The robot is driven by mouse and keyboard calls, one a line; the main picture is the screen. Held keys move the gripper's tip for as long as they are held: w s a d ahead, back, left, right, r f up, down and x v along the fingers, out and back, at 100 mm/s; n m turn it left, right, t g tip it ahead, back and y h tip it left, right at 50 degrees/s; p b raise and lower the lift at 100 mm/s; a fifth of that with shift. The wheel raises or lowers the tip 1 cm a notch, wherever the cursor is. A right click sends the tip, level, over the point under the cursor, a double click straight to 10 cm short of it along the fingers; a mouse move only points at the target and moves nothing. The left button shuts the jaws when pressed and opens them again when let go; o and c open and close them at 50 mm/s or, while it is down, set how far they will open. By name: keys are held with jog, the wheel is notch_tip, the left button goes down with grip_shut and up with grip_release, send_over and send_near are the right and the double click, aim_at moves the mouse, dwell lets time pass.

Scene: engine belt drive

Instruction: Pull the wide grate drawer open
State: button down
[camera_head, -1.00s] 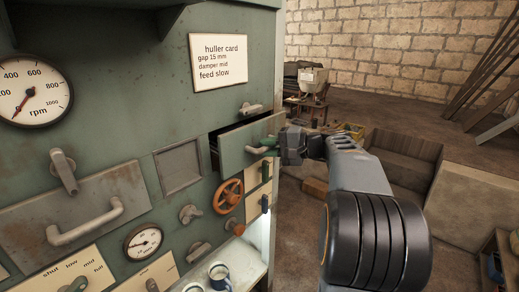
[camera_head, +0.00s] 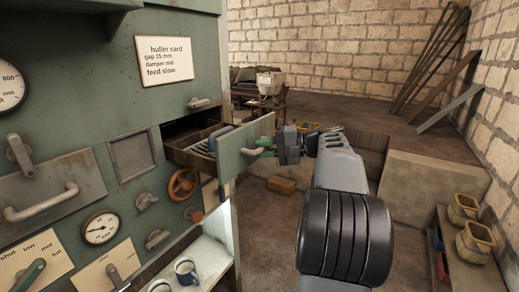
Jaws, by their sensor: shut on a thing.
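The wide grate drawer (camera_head: 232,153) sticks out of the green machine front, well open. Its green front panel faces right, and its open top shows grey slatted or rounded items inside. A pale bar handle (camera_head: 249,153) sits on the panel. The far end of the handle is partly covered by the fingers.
An orange handwheel (camera_head: 184,185) and a shelf with mugs (camera_head: 187,271) sit below the drawer. A large bar handle (camera_head: 42,203) and a gauge (camera_head: 101,227) are at left. Open floor (camera_head: 268,215) lies right of the machine; a low shelf with pots (camera_head: 470,240) stands far right.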

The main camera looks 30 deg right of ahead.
dwell(0.3)
jog(key=c, duration=1.1)
grip_release()
jog(key=shift+w, duration=0.1)
jog(key=shift+o, duration=0.2)
jog(key=b+v, duration=0.1)
jog(key=v, duration=1.3)
jog(key=shift+w, duration=0.1)
